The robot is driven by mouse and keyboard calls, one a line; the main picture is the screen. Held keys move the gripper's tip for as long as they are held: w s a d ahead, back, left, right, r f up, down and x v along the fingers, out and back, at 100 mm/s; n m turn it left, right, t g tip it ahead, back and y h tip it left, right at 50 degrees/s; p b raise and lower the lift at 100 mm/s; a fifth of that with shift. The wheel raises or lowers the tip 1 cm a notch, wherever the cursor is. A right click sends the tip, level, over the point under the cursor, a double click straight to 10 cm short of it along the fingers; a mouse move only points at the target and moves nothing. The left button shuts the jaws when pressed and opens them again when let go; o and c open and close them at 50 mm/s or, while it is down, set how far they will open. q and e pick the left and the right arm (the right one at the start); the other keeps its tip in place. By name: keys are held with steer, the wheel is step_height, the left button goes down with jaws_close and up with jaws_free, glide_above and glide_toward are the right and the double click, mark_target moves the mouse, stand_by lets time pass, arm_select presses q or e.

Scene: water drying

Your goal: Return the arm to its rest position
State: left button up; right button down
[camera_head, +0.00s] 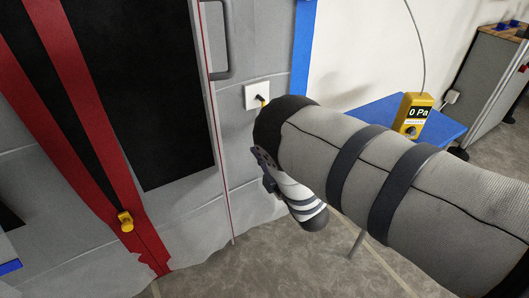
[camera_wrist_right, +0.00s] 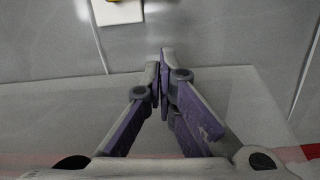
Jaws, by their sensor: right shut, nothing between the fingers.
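My right arm, in a grey sleeve with dark bands, comes in from the right in the head view. A white square plate (camera_head: 257,96) with a small dark and yellow part sits on the grey wall just above the wrist. The plate (camera_wrist_right: 118,12) also shows at the wrist view's top edge, apart from the fingertips. My left gripper is out of view.
A grey sheeted wall (camera_head: 240,155) with a vertical handle (camera_head: 227,45) and a red-edged dark panel (camera_head: 140,90) stands ahead. A yellow gauge (camera_head: 413,114) reading "0 Pa" stands on a blue table (camera_head: 375,112) behind the arm. Bare floor (camera_head: 270,265) lies below.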

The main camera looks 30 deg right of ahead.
steer(key=shift+s+f, duration=0.1)
steer(key=shift+s, duration=0.75)
